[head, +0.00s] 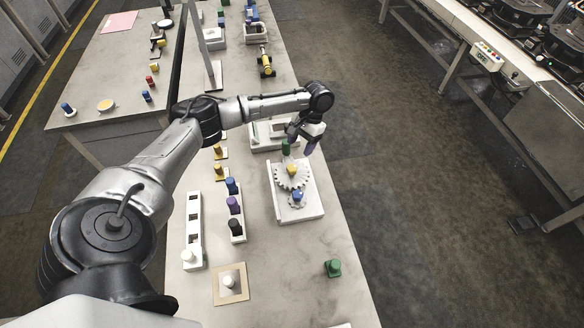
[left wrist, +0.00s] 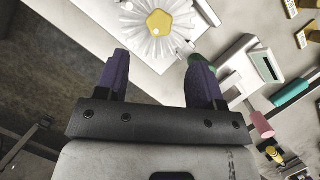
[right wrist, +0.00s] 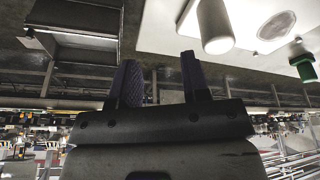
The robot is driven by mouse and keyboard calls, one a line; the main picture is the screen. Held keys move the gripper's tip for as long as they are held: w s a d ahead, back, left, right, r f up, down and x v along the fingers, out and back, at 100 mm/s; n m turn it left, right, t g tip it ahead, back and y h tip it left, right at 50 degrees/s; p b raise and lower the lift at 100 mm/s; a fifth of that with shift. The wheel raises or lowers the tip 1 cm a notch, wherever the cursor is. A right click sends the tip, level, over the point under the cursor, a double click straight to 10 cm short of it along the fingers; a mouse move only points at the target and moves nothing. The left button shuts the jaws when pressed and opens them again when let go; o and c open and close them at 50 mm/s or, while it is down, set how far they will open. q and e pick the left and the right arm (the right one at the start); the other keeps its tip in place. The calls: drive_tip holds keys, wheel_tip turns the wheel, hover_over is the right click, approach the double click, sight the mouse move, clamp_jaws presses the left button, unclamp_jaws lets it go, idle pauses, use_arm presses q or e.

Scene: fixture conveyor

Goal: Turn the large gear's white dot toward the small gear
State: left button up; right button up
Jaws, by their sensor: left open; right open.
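The large toothed gear (head: 284,182) lies on a white base plate (head: 312,208), with a yellow knob (head: 292,169) at its centre. The small gear (head: 290,204) with a blue knob (head: 297,195) sits on the same plate, nearer me. My left gripper (head: 309,141) is open and empty, above the far end of the plate. My right gripper (right wrist: 160,65) is open and empty.
A green peg (head: 286,147) stands close to my left gripper; its green top (left wrist: 193,57) shows by a fingertip. A rack with blue, purple and black pegs (head: 237,215) stands left of the gears. A green piece (head: 333,268) stands nearer me.

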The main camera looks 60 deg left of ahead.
sight(293, 167)
use_arm(q)
drive_tip(key=x, duration=1)
drive_tip(key=shift+s+d+f, duration=0.1)
drive_tip(key=shift+f, duration=0.15)
drive_tip(key=c, duration=0.9)
drive_tip(key=shift+r+m+p, duration=0.25)
drive_tip(key=shift+m+p, duration=0.45)
drive_tip(key=shift+p, duration=0.15)
drive_tip(key=shift+m+y+p, duration=0.5)
drive_tip(key=shift+m+p, duration=0.05)
drive_tip(key=shift+m, duration=0.15)
drive_tip(key=shift+f+m, duration=0.2)
drive_tip(key=shift+m, duration=0.1)
drive_tip(key=o, duration=0.9)
